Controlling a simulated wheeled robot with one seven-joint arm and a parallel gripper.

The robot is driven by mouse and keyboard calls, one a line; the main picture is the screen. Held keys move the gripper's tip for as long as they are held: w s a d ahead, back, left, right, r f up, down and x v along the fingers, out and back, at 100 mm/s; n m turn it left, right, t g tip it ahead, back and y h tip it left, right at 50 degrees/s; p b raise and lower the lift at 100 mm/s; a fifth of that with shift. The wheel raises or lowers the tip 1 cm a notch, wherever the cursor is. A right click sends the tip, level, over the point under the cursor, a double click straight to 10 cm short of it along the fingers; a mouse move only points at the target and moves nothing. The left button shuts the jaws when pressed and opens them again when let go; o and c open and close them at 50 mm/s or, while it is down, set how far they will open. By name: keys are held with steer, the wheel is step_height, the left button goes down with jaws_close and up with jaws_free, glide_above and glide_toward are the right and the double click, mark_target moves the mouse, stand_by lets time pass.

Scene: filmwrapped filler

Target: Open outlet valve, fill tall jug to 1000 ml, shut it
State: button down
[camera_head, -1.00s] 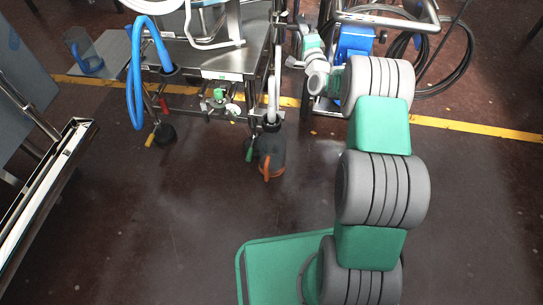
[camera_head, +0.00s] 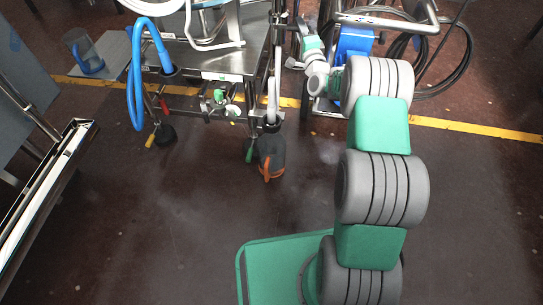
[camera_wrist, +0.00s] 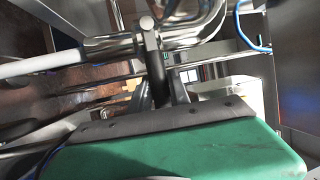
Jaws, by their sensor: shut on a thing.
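My gripper (camera_wrist: 168,95) has its dark fingers closed around a black valve lever (camera_wrist: 157,62) below a shiny steel pipe fitting in the wrist view. In the head view my arm reaches to the back, and the fingers cannot be made out there. A dark grey jug with an orange handle (camera_head: 271,154) stands upright on the floor beneath a pale vertical pipe at the steel frame. A clear jug with a blue handle (camera_head: 88,62) stands on a shelf at the upper left. The fill level in either jug cannot be read.
A steel table frame (camera_head: 208,58) with a blue hose (camera_head: 135,90) stands at the back. Small valves (camera_head: 218,98) sit below it. A steel trough-like rail (camera_head: 45,190) is at the left. A blue machine (camera_head: 355,45) and black cable stand back right. The middle floor is clear.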

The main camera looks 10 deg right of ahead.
steer(key=shift+r, duration=0.15)
steer(key=r+n+p, duration=0.1)
steer(key=n, duration=0.1)
steer(key=r+n+g+p, duration=0.1)
steer(key=shift+w+a+r+n+g, duration=0.1)
steer(key=shift+a+r+n+g, duration=0.1)
steer(key=shift+r+n+g, duration=0.15)
steer(key=shift+w+a+r+n+g+p, duration=0.1)
steer(key=shift+a+r+n+g+p, duration=0.35)
steer(key=shift+n+p, duration=0.4)
steer(key=shift+w+a+r+n+g+p, duration=0.1)
steer(key=shift+a+r+n+g+p, duration=0.3)
steer(key=shift+n, duration=0.6)
steer(key=shift+d+r, duration=0.15)
steer(key=shift+r, duration=0.2)
stand_by(1.4)
